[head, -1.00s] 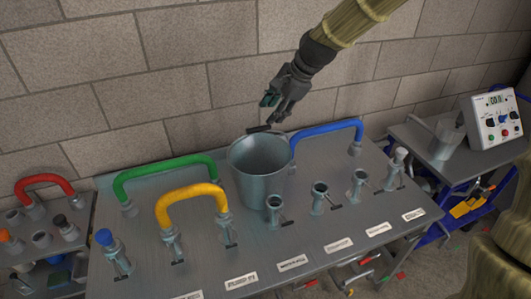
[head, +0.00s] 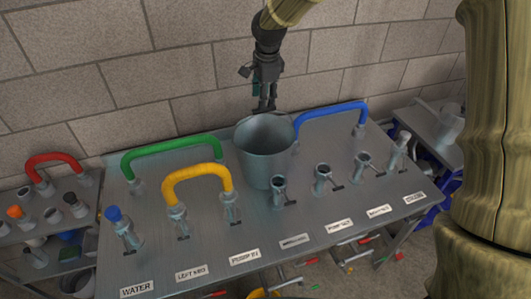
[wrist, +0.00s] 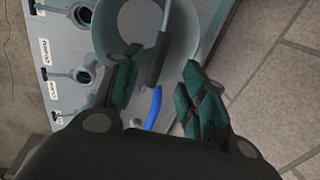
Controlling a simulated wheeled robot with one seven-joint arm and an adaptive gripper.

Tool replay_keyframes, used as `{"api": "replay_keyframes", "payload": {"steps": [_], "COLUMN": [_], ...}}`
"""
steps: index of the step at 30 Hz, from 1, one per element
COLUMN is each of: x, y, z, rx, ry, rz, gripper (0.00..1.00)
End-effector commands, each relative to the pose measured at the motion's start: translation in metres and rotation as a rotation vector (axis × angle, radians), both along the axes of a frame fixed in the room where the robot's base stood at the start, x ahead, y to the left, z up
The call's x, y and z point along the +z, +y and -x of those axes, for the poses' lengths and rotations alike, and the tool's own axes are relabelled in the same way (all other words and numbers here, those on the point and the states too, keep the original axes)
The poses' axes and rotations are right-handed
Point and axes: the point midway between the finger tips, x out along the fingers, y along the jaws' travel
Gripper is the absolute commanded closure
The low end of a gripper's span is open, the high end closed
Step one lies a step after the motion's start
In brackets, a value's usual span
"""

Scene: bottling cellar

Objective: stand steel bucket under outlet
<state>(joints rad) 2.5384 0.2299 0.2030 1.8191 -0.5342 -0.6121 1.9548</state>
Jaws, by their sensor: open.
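The steel bucket (head: 264,160) stands upright on the grey metal bench (head: 200,262), behind the row of short pipe stubs. Its open mouth faces up. In the wrist view the bucket (wrist: 198,30) lies under my fingers, and a thin rod with a dark grip (wrist: 158,62), apparently its handle, shows between them. My gripper (head: 265,103) points down at the bucket's back rim. Its fingers (wrist: 160,72) are apart, on either side of the dark grip; contact is not visible. Several valved pipe stubs (head: 279,190) stand along the bench; I cannot tell which is the outlet.
Green (head: 170,150), yellow (head: 197,174) and blue (head: 328,113) hoses arch over the bench, the blue one close to the bucket's right side. A brick wall (head: 190,60) stands behind. Labels (head: 245,257) line the front edge. A side bench (head: 60,192) is at left.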

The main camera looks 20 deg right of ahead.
Motion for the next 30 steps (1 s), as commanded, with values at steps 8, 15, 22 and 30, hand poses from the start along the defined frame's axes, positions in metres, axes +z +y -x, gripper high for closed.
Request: {"api": "replay_keyframes", "payload": {"steps": [8, 15, 22, 30], "x": [-0.014, -0.029, -0.052, -0.065], "y": [0.002, -0.001, -0.002, -0.002], "z": [-0.003, -0.004, -0.008, -0.011], "rx": [0.003, 0.003, 0.002, 0.004], "ry": [0.0, 0.003, 0.002, 0.0], "rz": [-0.001, -0.002, -0.001, 0.0], "gripper": [0.57, 0.57, 0.57, 0.57]}}
